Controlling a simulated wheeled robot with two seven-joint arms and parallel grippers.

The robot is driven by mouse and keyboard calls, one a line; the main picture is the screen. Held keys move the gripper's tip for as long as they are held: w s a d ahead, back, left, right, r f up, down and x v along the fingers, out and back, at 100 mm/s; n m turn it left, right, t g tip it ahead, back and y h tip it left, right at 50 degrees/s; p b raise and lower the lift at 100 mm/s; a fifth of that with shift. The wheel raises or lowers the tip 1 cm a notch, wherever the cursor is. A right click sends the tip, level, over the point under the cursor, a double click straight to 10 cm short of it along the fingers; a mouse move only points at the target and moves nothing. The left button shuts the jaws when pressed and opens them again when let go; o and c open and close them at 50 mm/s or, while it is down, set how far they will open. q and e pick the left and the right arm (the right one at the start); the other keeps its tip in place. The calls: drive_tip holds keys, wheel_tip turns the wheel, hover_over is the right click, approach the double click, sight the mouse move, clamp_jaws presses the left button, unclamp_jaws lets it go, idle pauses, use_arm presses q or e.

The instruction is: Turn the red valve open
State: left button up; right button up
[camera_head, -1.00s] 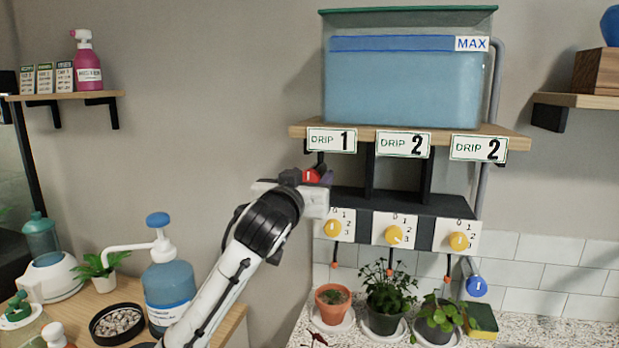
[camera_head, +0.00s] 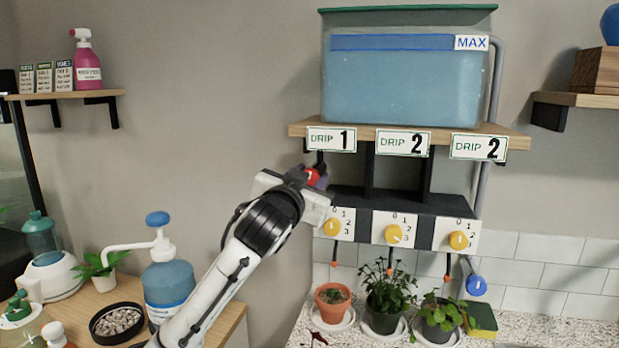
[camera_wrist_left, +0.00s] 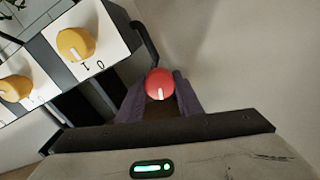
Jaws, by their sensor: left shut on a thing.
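The red valve (camera_head: 312,176) is a round knob with a white mark, under the DRIP 1 sign at the left end of the tank shelf. My left gripper (camera_head: 314,180) is shut around it, and its body is tilted down to the right. In the left wrist view the red valve (camera_wrist_left: 160,82) sits between the two purple fingers (camera_wrist_left: 160,98), with the white mark pointing toward the palm. The head view shows the valve partly covered by the gripper. My right gripper is in neither view.
A yellow dial (camera_head: 332,227) on a numbered plate sits just below my gripper, with two more to its right. The water tank (camera_head: 405,90) stands above on a wooden shelf (camera_head: 520,138). Potted plants (camera_head: 385,300) stand on the counter below. The wall left of the valve is bare.

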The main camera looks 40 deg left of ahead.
use_arm(q)
drive_tip(key=m, duration=0.7)
drive_tip(key=shift+d+f+m, duration=0.1)
drive_tip(key=shift+m, duration=0.2)
drive_tip(key=m, duration=0.3)
drive_tip(key=shift+w+m, duration=0.1)
drive_tip(key=shift+m, duration=0.2)
drive_tip(key=shift+f+m, duration=0.15)
drive_tip(key=shift+m, duration=1.45)
drive_tip(key=o, duration=1)
